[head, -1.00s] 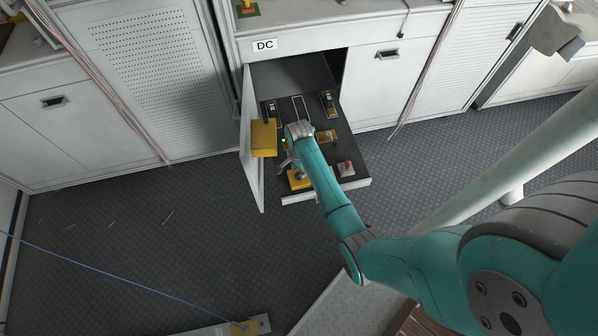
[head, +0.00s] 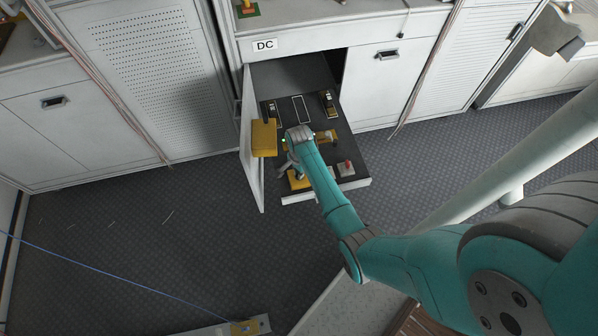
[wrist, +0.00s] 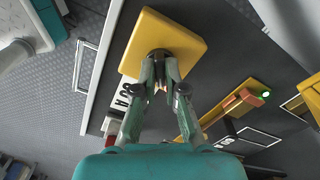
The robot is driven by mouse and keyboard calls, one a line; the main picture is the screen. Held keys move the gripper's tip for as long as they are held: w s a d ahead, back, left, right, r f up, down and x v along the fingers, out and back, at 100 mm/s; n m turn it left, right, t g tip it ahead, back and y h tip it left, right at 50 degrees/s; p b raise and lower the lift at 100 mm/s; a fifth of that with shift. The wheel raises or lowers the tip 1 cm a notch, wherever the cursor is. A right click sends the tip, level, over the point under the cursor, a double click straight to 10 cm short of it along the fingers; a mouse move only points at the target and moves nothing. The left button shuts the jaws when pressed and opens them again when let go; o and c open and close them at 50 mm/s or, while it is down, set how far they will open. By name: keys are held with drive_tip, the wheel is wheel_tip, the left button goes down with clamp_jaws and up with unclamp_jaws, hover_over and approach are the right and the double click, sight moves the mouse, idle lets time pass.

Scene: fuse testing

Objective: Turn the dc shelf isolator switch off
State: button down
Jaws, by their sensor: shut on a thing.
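The DC shelf (head: 352,183) is a dark pulled-out tray with a white front edge, below the "DC" label. The isolator switch looks like a yellow square base (wrist: 188,38) with a dark round knob at its middle. In the head view the yellow base (head: 297,181) shows near the shelf's front edge, partly covered by my arm. My gripper (wrist: 162,88) is shut on the switch's knob, with one finger on each side. The fingers hide part of the knob, so its exact setting cannot be told. A white lettered label beside the base is partly covered by a finger.
A taller yellow box (head: 264,138) stands at the shelf's left, by an open white door (head: 250,165). A red-topped switch (head: 346,167) is at the front right. A yellow bar (wrist: 232,106) with a lit green lamp lies beside my gripper.

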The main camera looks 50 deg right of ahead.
drive_tip(key=shift+n, duration=0.3)
drive_tip(key=n, duration=1.1)
drive_tip(key=shift+n, duration=0.3)
idle(0.4)
drive_tip(key=c, duration=1.2)
unclamp_jaws()
drive_tip(key=shift+c, duration=0.2)
